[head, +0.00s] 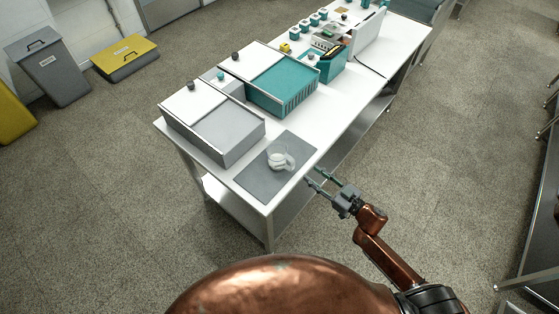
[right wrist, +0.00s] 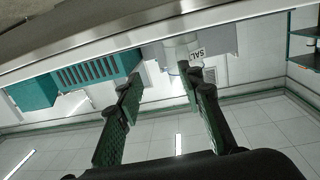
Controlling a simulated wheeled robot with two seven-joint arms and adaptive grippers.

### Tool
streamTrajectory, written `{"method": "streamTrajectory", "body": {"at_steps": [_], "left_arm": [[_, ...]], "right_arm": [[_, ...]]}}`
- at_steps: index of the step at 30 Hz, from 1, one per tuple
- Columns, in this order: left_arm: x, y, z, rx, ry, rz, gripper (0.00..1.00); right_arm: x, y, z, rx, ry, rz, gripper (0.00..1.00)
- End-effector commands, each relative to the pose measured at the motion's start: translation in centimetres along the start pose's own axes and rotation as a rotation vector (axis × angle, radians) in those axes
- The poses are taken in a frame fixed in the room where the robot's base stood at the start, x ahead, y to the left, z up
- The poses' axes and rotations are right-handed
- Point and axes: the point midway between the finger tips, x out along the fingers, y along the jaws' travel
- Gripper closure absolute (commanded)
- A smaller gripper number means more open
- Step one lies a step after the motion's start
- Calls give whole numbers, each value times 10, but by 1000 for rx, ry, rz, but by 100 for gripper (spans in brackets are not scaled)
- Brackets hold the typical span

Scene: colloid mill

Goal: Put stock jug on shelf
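A lower shelf (head: 228,205) runs under the table. My left gripper is not in view.
A teal bin (head: 285,82) and smaller items stand farther back. The floor right of the table is clear.

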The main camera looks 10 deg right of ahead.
Motion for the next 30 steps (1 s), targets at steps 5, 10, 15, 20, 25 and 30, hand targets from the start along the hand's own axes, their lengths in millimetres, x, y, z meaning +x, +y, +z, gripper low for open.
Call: {"method": "streamTrajectory", "body": {"at_steps": [5,10,15,20,25,30], "left_arm": [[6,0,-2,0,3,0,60],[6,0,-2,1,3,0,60],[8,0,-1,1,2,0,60],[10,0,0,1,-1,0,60],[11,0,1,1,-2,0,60],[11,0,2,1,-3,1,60]], "right_arm": [[9,-27,-36,-2,59,-83,65],[27,-30,-41,-2,64,-87,65],[45,-33,-41,-1,65,-86,65],[69,-36,-41,-1,63,-84,65],[82,-37,-42,-2,60,-84,65],[83,-37,-42,-2,60,-84,65]]}}
